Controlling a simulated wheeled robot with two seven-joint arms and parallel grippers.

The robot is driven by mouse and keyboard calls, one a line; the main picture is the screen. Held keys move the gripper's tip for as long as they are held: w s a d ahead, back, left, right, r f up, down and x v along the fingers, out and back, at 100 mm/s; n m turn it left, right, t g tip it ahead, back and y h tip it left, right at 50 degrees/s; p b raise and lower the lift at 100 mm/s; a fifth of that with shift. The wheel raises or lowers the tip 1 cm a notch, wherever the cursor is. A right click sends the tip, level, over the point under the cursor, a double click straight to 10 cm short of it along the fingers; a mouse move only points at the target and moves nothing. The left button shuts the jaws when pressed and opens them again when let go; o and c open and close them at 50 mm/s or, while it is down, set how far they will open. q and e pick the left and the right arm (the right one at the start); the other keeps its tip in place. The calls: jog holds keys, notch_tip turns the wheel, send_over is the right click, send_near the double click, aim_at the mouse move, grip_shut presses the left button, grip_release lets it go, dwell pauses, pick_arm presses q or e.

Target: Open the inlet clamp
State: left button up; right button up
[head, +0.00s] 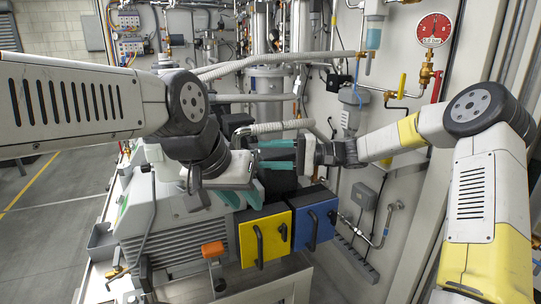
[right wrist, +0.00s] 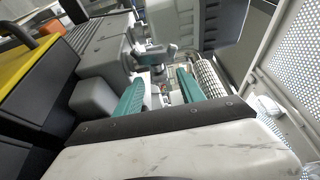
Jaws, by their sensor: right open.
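A grey metal fitting with a knob-like part, which looks like the inlet clamp (right wrist: 155,56), shows in the right wrist view just beyond the fingertips. In the head view I cannot make the clamp out; my grippers cover that area. My right gripper (head: 273,155) points left above the pump, its two teal fingers apart; they also show in the right wrist view (right wrist: 160,80), with nothing clearly held between them. I cannot tell whether they touch the clamp. My left gripper (head: 243,198) is lower, over the grey pump body (head: 170,220), with its teal fingers spread and no object seen between them.
Yellow (head: 264,238) and blue (head: 313,222) boxes with black handles sit at the pump's front. Corrugated hoses (head: 285,127) run close behind my grippers. A red gauge (head: 434,29) hangs on the right wall. Floor is open at left.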

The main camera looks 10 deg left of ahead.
jog(key=shift+s+a, duration=0.15)
jog(key=shift+a, duration=0.55)
jog(key=shift+s+a, duration=0.15)
jog(key=shift+a, duration=0.5)
grip_shut()
dwell(0.4)
